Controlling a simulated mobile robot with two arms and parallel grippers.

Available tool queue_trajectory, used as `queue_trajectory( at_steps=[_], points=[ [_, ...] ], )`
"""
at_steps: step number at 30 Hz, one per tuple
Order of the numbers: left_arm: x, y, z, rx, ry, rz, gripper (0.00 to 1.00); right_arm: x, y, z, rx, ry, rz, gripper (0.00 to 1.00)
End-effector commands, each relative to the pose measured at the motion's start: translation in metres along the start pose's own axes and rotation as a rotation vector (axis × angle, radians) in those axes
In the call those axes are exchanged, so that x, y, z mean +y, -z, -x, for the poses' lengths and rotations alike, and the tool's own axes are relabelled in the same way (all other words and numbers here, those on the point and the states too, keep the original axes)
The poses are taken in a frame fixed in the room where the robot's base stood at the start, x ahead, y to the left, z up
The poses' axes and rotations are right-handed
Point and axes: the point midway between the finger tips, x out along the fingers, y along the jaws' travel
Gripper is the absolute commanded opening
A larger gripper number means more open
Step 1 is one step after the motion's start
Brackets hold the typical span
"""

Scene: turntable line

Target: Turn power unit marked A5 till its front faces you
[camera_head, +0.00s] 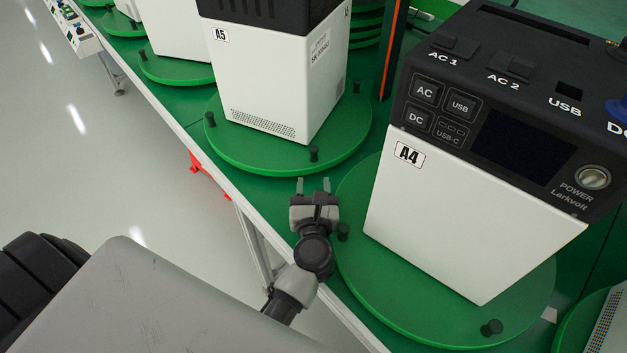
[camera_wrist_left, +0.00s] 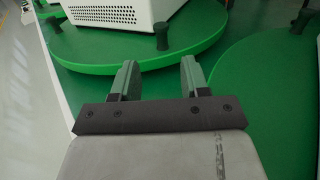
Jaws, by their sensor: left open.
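The power unit marked A5 (camera_head: 265,85) is a white box with a black top. It stands on a round green turntable (camera_head: 235,152) with short black pegs at its rim. A vented side with a plain white panel shows towards me, and no control panel shows on it. My left gripper (camera_head: 313,184) is open and empty, just in front of the A5 turntable's near edge. In the left wrist view the open fingers (camera_wrist_left: 160,80) point at the turntable rim (camera_wrist_left: 120,62), with a black peg (camera_wrist_left: 162,36) beyond them. My right gripper is not in view.
The power unit marked A4 (camera_head: 470,190) stands on its own turntable (camera_head: 440,318) to the right, its control panel facing me. More turntables and white units stand at the far left. An orange post (camera_head: 391,50) rises behind. Open floor (camera_head: 100,150) lies left of the line.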

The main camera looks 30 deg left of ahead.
Motion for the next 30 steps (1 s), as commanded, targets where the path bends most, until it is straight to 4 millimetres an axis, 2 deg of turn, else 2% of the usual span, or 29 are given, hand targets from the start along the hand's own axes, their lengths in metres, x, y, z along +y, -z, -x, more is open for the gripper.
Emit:
queue_trajectory(
  at_steps=[4, 8, 12, 13, 17, 21, 25, 30],
  points=[
    [0.0, 0.0, 0.0, 0.0, 0.0, 0.0, 0.44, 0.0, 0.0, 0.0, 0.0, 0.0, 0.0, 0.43],
    [0.002, -0.002, -0.003, -0.005, 0.014, -0.004, 0.24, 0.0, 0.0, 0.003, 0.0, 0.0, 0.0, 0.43],
    [0.008, -0.009, -0.015, -0.026, 0.099, -0.022, 0.02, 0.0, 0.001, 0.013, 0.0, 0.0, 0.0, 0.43],
    [0.011, -0.011, -0.018, -0.031, 0.129, -0.029, 0.0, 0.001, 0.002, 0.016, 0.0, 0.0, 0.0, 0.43],
    [0.026, -0.02, -0.035, -0.042, 0.301, -0.064, 0.0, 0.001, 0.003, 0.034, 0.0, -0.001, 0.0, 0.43],
    [0.052, -0.029, -0.046, -0.009, 0.527, -0.107, 0.0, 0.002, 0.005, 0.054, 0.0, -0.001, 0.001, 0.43],
    [0.083, -0.034, -0.045, 0.068, 0.727, -0.137, 0.0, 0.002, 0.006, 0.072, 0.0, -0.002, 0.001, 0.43],
    [0.121, -0.039, -0.034, 0.19, 0.919, -0.156, 0.0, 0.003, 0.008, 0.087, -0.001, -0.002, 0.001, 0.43]
  ],
)
